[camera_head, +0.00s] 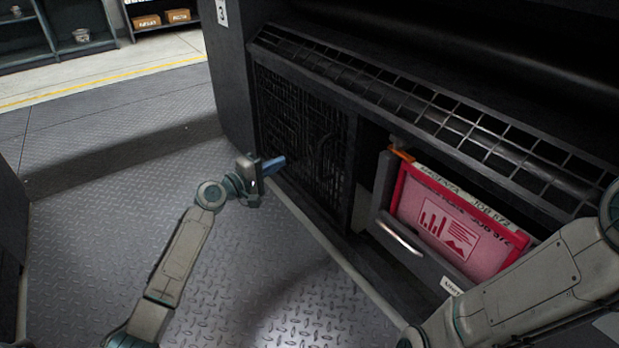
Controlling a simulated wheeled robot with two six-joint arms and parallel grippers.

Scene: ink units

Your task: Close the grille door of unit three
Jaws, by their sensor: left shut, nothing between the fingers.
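The grille door (292,118) is a dark mesh panel low on the front of the unit marked 3 (221,12). It looks roughly in line with the unit's front; I cannot tell whether it is fully shut. My left gripper (274,166) is shut and empty, with its blue fingertips pointing right at the lower left part of the door. I cannot tell whether they touch the mesh. My right arm comes in at the lower right, and its gripper is out of view.
Right of the door, a grey drawer (398,238) with a handle stands out, holding a red-framed pink cartridge (444,222). A slatted ledge (430,108) runs above. Patterned metal floor (105,205) lies open at left. Shelves (62,28) stand far back.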

